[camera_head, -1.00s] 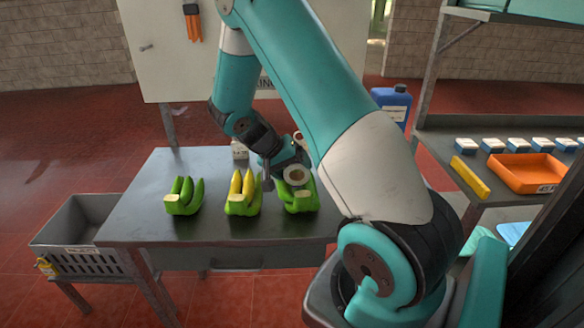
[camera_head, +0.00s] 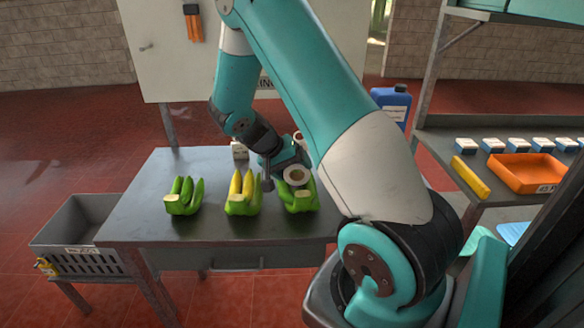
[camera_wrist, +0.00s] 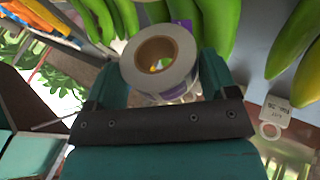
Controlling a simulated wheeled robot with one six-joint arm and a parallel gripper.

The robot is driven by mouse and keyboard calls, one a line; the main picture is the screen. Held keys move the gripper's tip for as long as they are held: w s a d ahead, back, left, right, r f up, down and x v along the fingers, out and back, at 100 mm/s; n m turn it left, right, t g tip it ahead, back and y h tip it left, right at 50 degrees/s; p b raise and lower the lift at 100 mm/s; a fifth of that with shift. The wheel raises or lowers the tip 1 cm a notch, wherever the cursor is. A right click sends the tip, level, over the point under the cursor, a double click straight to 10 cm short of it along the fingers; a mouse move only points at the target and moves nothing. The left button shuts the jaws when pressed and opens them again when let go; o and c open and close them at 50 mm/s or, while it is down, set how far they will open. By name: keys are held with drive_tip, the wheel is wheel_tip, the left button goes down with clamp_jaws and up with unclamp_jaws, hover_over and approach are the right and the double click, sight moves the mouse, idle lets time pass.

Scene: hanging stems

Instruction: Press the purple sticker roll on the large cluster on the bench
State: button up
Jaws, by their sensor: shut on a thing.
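My gripper (camera_wrist: 162,74) is shut on a sticker roll (camera_wrist: 184,72), a pale ring with a brown core. Purple shows at the roll's edge and just behind it in the wrist view. In the head view the roll (camera_head: 297,175) is over the back of the right-hand green cluster (camera_head: 300,201). Green bananas (camera_wrist: 219,27) lie directly behind the roll in the wrist view; I cannot tell whether they touch. A smaller green cluster (camera_head: 184,197) is at left on the bench (camera_head: 150,225), and a yellow-green cluster (camera_head: 243,194) is in the middle.
A grey crate (camera_head: 105,258) stands left of the bench. A small white block (camera_head: 240,151) is at the bench's back. A side shelf at right holds an orange tray (camera_head: 525,174), a yellow item (camera_head: 470,177) and several small boxes. A blue jug (camera_head: 392,104) stands behind.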

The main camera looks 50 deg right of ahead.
drive_tip(key=shift+r+p, duration=3.45)
drive_tip(key=shift+r, duration=1)
